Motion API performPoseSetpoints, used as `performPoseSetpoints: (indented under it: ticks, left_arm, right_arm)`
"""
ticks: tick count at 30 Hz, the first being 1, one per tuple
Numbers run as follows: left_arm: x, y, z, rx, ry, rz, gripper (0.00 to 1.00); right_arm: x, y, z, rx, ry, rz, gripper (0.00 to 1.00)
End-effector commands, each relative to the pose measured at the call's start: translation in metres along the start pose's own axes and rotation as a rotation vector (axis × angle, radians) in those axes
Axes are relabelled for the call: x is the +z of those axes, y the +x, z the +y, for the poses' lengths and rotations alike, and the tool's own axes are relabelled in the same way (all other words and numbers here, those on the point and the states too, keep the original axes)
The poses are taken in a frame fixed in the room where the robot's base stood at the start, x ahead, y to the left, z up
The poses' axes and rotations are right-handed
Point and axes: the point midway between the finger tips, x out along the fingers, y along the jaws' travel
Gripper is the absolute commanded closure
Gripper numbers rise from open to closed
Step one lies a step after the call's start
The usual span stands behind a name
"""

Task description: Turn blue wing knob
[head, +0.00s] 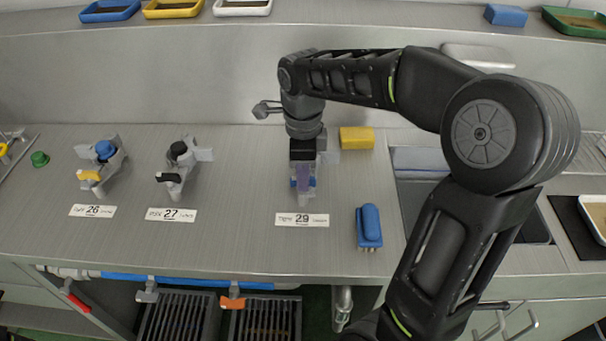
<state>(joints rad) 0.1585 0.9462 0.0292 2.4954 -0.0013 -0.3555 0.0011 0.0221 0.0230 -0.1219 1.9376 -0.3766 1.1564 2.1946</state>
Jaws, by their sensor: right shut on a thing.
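My right gripper (303,180) reaches down over the fixture behind the label 29 (302,219) and is shut on the blue wing knob (294,184). Only small blue parts of this knob show beside the fingers; the rest is hidden, so I cannot tell its angle. The grey body of the fixture (304,200) shows just below the fingers. My left gripper is not in view.
To the left stand fixture 26 (110,165), with a blue cap and yellow wing, and fixture 27 (190,160), with a black wing. A yellow block (356,138) and a blue-handled brush (369,226) lie right of the gripper. A sink (420,160) lies behind my arm.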

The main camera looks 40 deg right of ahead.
Motion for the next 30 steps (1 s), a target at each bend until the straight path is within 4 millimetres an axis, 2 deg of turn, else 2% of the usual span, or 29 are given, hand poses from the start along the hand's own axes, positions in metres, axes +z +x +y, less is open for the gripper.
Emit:
performPoseSetpoints:
  ticks: [17, 18, 22, 30]
  left_arm:
    - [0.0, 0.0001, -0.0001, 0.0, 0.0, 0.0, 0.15]
    - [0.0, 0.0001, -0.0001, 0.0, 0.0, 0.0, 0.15]
    - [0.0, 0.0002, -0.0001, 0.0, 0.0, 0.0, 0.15]
    - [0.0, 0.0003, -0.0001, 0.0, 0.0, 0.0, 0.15]
  right_arm:
    - [0.0001, -0.0017, -0.0014, -0.005, 0.048, -0.002, 1.0]
    - [0.0001, -0.0017, -0.0014, -0.005, 0.048, -0.002, 0.81]
    - [0.0, -0.0013, -0.001, -0.003, 0.048, -0.001, 0.71]
    - [0.0, -0.001, -0.0004, -0.001, 0.047, -0.001, 0.69]
